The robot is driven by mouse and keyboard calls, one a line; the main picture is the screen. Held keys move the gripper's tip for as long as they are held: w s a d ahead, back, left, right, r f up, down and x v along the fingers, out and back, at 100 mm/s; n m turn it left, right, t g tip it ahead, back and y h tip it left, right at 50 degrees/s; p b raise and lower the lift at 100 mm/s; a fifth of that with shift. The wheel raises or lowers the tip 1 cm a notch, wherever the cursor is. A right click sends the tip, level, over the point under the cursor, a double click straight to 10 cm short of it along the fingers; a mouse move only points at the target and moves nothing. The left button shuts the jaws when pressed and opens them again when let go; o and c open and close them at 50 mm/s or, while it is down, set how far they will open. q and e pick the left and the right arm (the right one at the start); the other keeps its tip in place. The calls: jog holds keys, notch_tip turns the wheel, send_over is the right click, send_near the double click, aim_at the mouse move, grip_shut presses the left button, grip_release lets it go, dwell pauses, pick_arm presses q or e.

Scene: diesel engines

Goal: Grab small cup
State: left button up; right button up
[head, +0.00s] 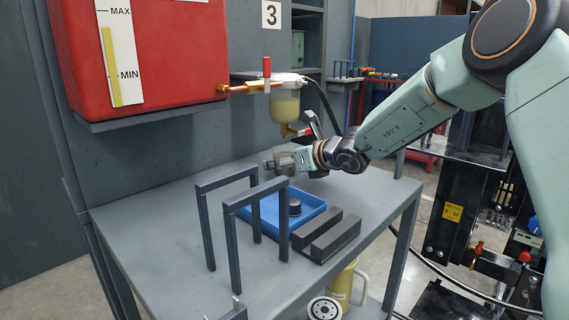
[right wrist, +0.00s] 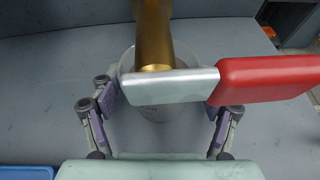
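A small translucent cup (right wrist: 148,110) stands under a brass outlet (right wrist: 154,40) in the right wrist view, partly hidden by the valve handle. It shows faintly in the head view (head: 284,163), below the fuel filter bowl (head: 285,105). My right gripper (right wrist: 160,100) is around the cup, one finger on each side, spread wide. The left finger is close to the cup wall; whether it touches is unclear. The right fingertip is partly hidden behind the handle. My left gripper is not in view.
The red-and-silver valve handle (right wrist: 262,79) crosses just above the cup. A blue tray (head: 318,211) with a dark cylinder (head: 295,207), two dark blocks (head: 335,239) and two grey frames (head: 255,192) occupy the bench (head: 165,225). A red tank (head: 180,60) hangs at upper left.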

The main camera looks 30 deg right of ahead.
jog(key=shift+w+f, duration=0.1)
jog(key=shift+c, duration=1.4)
jog(key=c, duration=0.8)
jog(key=shift+r, duration=0.25)
